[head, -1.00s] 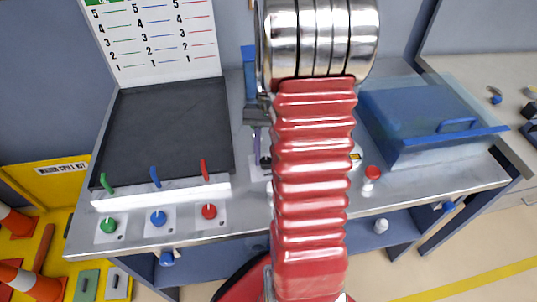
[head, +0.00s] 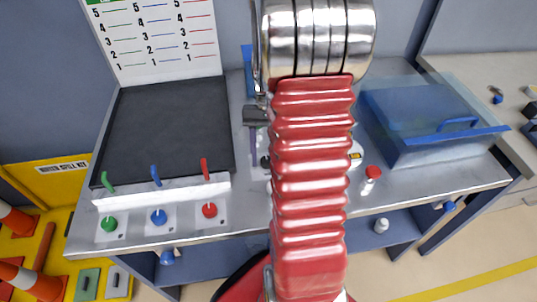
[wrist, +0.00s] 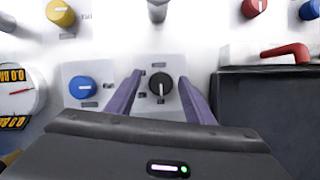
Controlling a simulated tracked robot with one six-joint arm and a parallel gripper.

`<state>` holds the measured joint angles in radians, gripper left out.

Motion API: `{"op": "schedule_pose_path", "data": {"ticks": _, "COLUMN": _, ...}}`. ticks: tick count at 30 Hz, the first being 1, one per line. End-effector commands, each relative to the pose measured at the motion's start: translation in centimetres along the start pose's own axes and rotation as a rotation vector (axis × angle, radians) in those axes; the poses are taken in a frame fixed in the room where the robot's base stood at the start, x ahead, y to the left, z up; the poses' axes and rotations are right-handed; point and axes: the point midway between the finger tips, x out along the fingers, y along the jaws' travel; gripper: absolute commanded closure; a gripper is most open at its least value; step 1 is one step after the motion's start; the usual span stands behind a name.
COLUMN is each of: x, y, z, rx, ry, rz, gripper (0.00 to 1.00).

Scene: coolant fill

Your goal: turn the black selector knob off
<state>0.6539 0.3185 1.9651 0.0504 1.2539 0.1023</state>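The black selector knob (wrist: 160,86) sits on a pale square plate with small dark labels around it. Its white pointer line points toward the bottom of the wrist view. My gripper (wrist: 158,91) is open, with one purple finger on each side of the knob and visible gaps between. In the head view my gripper (head: 256,140) shows only in part beside my red arm, which hides much of that area. The label wording is too small to read.
A blue knob (wrist: 82,87) is next to the black one, with a gauge (wrist: 17,89) farther left. A yellow knob (wrist: 60,13) and a red knob (wrist: 254,7) lie beyond. In the head view, a blue lidded box (head: 425,120) and a red-capped bottle (head: 371,178) stand right.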

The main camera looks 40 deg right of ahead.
Motion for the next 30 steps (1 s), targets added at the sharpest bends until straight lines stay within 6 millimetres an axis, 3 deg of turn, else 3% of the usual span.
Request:
{"op": "schedule_pose_path", "data": {"ticks": 8, "x": -0.2, "y": -0.1, "z": -0.1, "rx": 0.000, "ry": 0.004, "rz": -0.001, "gripper": 0.52}}
{"op": "schedule_pose_path", "data": {"ticks": 14, "x": -1.7, "y": -0.1, "z": -0.2, "rx": 0.000, "ry": 0.007, "rz": -0.002, "gripper": 0.52}}
{"op": "schedule_pose_path", "data": {"ticks": 30, "x": -10.8, "y": 0.1, "z": -0.1, "rx": 0.000, "ry": 0.006, "rz": -0.001, "gripper": 0.52}}
